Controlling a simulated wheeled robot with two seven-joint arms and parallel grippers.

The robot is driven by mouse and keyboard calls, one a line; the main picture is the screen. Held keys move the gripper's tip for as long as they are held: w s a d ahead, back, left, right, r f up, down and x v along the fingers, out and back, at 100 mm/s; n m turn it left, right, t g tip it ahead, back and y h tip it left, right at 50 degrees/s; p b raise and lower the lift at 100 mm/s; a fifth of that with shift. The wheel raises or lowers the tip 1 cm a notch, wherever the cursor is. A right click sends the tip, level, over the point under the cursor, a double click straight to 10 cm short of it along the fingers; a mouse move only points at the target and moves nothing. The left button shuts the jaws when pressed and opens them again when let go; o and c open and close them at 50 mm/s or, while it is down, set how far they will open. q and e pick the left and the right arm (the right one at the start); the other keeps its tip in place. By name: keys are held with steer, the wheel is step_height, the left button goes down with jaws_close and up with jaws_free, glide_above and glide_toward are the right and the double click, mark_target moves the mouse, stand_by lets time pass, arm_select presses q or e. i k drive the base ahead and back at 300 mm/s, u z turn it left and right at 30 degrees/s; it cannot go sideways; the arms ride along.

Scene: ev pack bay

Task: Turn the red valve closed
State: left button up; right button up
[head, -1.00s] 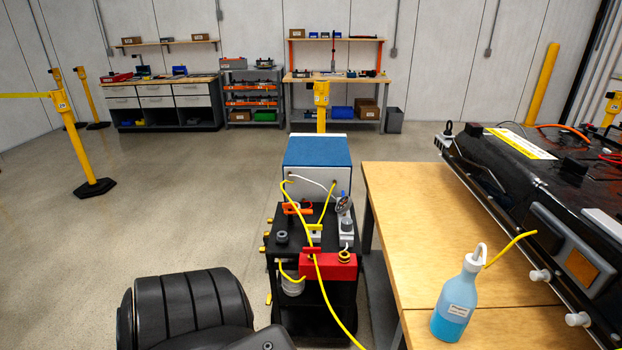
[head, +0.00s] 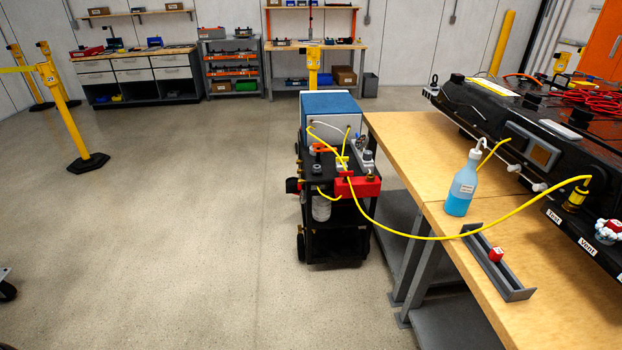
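Neither gripper is in the head view. I cannot tell for sure which red part is the valve. A red block-shaped part (head: 359,187) sits on the front of the black cart, with a yellow hose passing over it. A red-and-white fitting (head: 608,231) is at the right edge, beside the "Vent" label on the black pack (head: 590,130). It is partly cut off by the frame. A small red cap-like piece (head: 496,255) lies in a grey tray on the bench. How far any of them is turned is too small to tell.
The wooden bench (head: 400,150) carries a blue bottle (head: 462,187) and the grey tray (head: 515,289). A yellow hose (head: 430,238) hangs between the cart (head: 337,240) and the "Test" fitting (head: 577,195). A yellow post (head: 68,125) stands at left. The floor left of the cart is clear.

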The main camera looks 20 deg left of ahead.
mark_target(345, 174)
steer(key=u, duration=0.45)
steer(key=i, duration=1.1)
steer(key=z, duration=0.15)
steer(key=k, duration=0.5)
steer(key=u, duration=0.85)
steer(key=i, duration=0.6)
steer(key=z, duration=0.8)
